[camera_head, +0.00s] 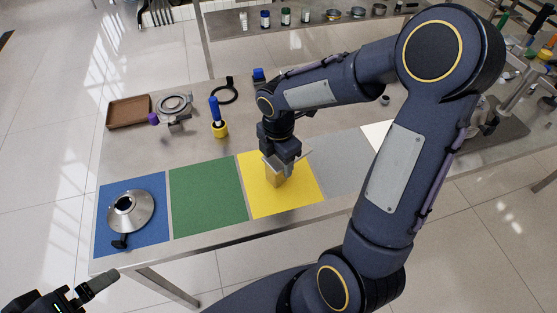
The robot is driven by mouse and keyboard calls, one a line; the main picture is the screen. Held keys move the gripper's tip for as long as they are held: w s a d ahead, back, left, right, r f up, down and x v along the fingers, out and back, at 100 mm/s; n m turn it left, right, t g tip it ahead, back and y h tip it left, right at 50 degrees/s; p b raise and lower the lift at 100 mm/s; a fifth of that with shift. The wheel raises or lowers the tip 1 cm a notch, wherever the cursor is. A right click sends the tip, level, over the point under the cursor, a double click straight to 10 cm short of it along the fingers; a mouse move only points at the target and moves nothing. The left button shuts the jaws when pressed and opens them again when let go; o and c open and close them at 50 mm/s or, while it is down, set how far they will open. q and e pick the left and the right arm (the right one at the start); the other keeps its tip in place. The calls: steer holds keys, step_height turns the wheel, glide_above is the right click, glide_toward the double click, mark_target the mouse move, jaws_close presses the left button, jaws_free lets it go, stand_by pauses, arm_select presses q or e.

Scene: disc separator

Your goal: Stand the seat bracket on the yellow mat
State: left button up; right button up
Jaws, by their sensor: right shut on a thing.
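My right gripper (284,164) points down over the yellow mat (300,201), near the mat's middle. It is shut on the seat bracket (274,179), a small pale metal piece mostly hidden by the jaws. The bracket's lower part shows just above or on the mat; I cannot tell whether it touches. My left gripper (98,284) is at the bottom left, off the table's front edge and far from the bracket. Only part of it shows, and its opening is unclear.
A blue mat (107,204) bears a metal cone-shaped part (140,214). The green mat (205,197) and the grey mat (341,165) look bare. Behind stand a brown tray (128,112), a metal ring (174,103), a blue-handled tool in a yellow holder (219,130) and a black ring (226,97).

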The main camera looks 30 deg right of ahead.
steer(key=shift+f, duration=0.4)
steer(key=shift+f, duration=0.15)
steer(key=o, duration=1.2)
